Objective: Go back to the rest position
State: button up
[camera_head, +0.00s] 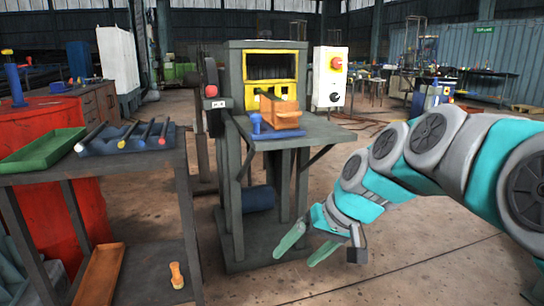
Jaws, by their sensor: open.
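My gripper (306,250) is at the lower middle of the head view, at the end of my grey and teal arm that comes in from the right. Its two pale green fingers are spread apart with nothing between them.
A wooden block (280,113) and a blue part (262,128) sit on the machine's shelf (325,131). A table at left bears a green tray (42,148) and a dark blue rack (100,142) with several rods. A wooden-handled piece (177,275) stands below. Floor at lower right is clear.

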jog(key=s+d+f+g+h, duration=0.1)
jog(key=s+d+f+h, duration=0.1)
jog(key=s, duration=0.6)
jog(key=s+d+f+g+h+p, duration=0.1)
jog(key=s+d+f, duration=0.3)
jog(key=s, duration=0.5)
jog(key=s+d+f+m+g+h+p, duration=0.1)
jog(key=s+d+f+g+h, duration=0.1)
jog(key=s+f, duration=0.3)
jog(key=s+d+g, duration=0.1)
jog(key=s, duration=0.3)
jog(key=shift+s+d+f+h, duration=0.15)
jog(key=shift+s+d+h, duration=0.05)
jog(key=shift+d+h, duration=0.1)
